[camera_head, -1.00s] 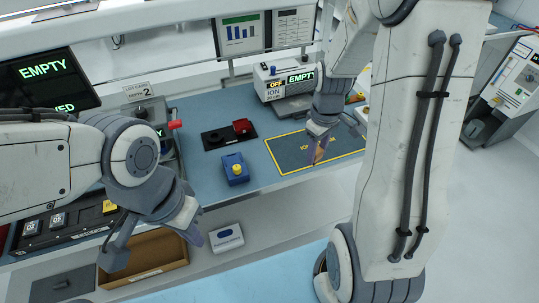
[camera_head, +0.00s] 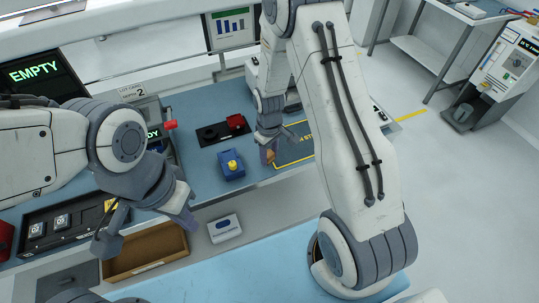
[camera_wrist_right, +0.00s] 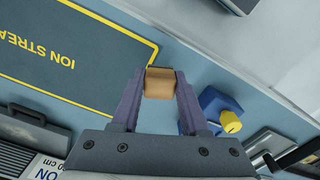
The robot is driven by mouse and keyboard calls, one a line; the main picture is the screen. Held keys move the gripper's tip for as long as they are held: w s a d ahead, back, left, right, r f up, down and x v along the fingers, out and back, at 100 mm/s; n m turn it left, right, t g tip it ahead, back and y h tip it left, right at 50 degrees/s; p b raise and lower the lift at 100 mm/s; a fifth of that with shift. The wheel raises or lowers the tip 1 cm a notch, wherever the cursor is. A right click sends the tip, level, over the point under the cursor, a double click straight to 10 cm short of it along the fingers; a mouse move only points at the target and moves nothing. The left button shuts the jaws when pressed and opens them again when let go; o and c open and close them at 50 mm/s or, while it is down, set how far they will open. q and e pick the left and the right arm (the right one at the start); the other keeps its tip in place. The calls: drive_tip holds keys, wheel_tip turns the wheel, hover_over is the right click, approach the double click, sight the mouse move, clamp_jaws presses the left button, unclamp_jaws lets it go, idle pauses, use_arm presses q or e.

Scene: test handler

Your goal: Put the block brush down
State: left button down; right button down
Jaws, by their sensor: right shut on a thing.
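The block brush is a small tan block (camera_wrist_right: 160,83) between the fingertips of my right gripper (camera_wrist_right: 160,88), which is shut on it. In the head view the right gripper (camera_head: 268,152) points down at the bench, at the left edge of the yellow-bordered mat (camera_head: 299,154) and right of a blue device with a yellow knob (camera_head: 232,168). In the wrist view the block lies just beyond the mat's yellow border; whether it touches the bench I cannot tell. My left gripper (camera_head: 148,228) is open and empty, with its fingers wide apart near the bench's front edge.
A red piece (camera_head: 236,122) and a black disc stand on a black pad behind the blue device. Below the front edge are an open cardboard box (camera_head: 165,264) and a white box (camera_head: 224,228). The blue bench top (camera_head: 190,100) has bare patches around the blue device.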

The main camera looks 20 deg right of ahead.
drive_tip(key=shift+f, duration=0.75)
drive_tip(key=shift+f, duration=0.2)
drive_tip(key=shift+c, duration=2.1)
unclamp_jaws()
